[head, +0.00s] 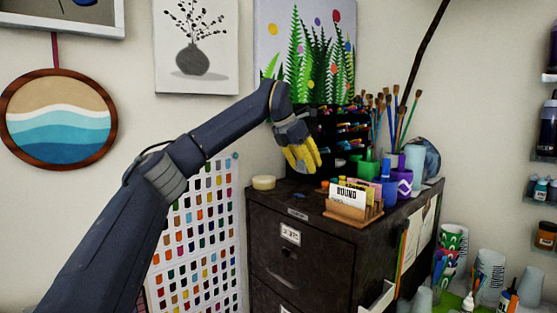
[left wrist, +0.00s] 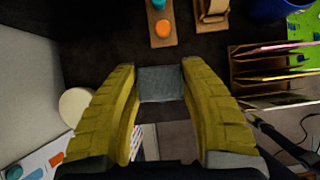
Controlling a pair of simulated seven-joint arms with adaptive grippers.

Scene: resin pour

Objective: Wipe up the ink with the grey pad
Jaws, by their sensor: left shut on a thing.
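My left gripper (head: 303,160) reaches in over the dark cabinet, in front of the shelf of art supplies. Its yellow fingers point downward. In the left wrist view the fingers are shut on the grey pad (left wrist: 161,84), a small grey block held between the fingertips, above the cabinet top. My right gripper is not in view.
The dark cabinet (head: 301,250) bears a round cream tin (head: 263,182), also in the left wrist view (left wrist: 77,106). A wooden card holder (head: 352,211) stands at its front edge. Purple cup (head: 402,183) and brushes (head: 390,115) stand to the right.

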